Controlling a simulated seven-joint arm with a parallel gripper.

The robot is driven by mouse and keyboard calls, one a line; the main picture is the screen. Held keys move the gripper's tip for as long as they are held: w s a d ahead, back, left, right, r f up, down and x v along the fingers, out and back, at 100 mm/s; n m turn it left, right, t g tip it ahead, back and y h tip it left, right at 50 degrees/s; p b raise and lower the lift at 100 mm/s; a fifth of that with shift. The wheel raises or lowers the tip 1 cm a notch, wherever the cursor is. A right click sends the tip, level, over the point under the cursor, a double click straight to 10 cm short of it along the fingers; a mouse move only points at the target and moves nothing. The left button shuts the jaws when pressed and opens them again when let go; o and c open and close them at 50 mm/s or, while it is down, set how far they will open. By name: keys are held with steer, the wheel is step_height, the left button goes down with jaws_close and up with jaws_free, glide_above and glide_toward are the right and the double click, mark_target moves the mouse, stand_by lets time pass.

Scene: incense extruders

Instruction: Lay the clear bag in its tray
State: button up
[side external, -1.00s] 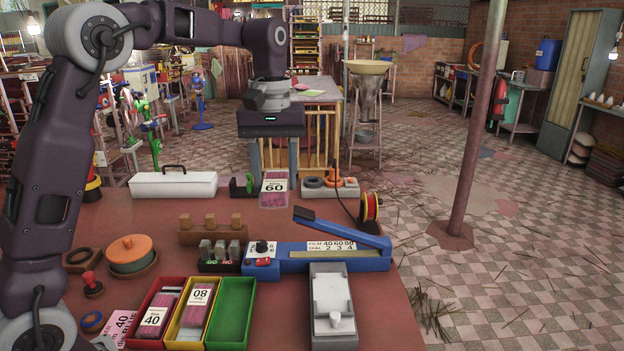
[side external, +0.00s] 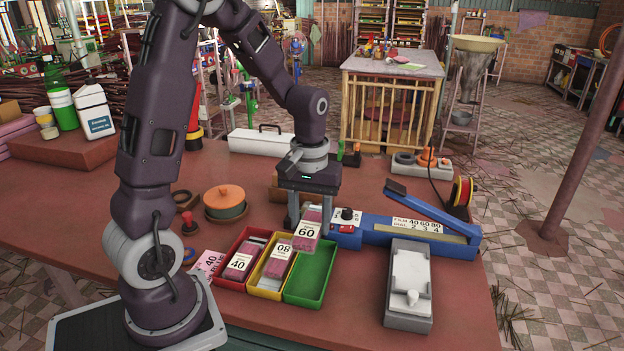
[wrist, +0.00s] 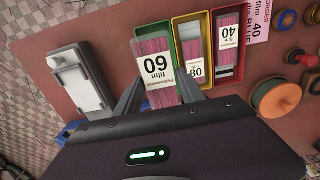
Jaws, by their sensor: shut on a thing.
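The clear bag (side external: 308,232) has pink contents and a white label reading 60. My gripper (side external: 309,214) is shut on its upper end and the bag hangs tilted. In the side view, it overlaps the far end of the empty green tray (side external: 329,262). In the wrist view, the bag (wrist: 158,68) is between the fingers (wrist: 157,92) and hides most of the green tray (wrist: 177,32). The yellow tray (side external: 253,284) holds a bag labelled 80 (side external: 279,258). The red tray (side external: 224,252) holds a bag labelled 40 (side external: 240,262).
The blue sealer (side external: 420,232) with its raised arm stands right of my gripper. A grey device with a white top (side external: 409,285) is right of the green tray. A round orange-lidded pot (side external: 225,201) and red-knobbed stamp (side external: 189,224) are left.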

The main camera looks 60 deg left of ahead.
step_height(320, 180, down, 11)
steer(key=shift+r, duration=0.2)
stand_by(0.3)
steer(key=o, duration=1.5)
steer(key=shift+c, duration=0.2)
steer(key=shift+r, duration=0.1)
steer(key=shift+r, duration=3.9)
steer(key=shift+r, duration=0.1)
steer(key=s+d+r+m+t, duration=0.35)
steer(key=d+r, duration=0.25)
steer(key=r, duration=0.5)
steer(key=s+d+r+m+t, duration=0.1)
steer(key=s+d+r+m, duration=0.1)
steer(key=s, duration=0.3)
steer(key=s+d+r+m+t, duration=0.1)
steer(key=s+d+r+m, duration=0.2)
steer(key=s, duration=0.3)
steer(key=shift+s+r, duration=0.2)
steer(key=shift+r, duration=0.15)
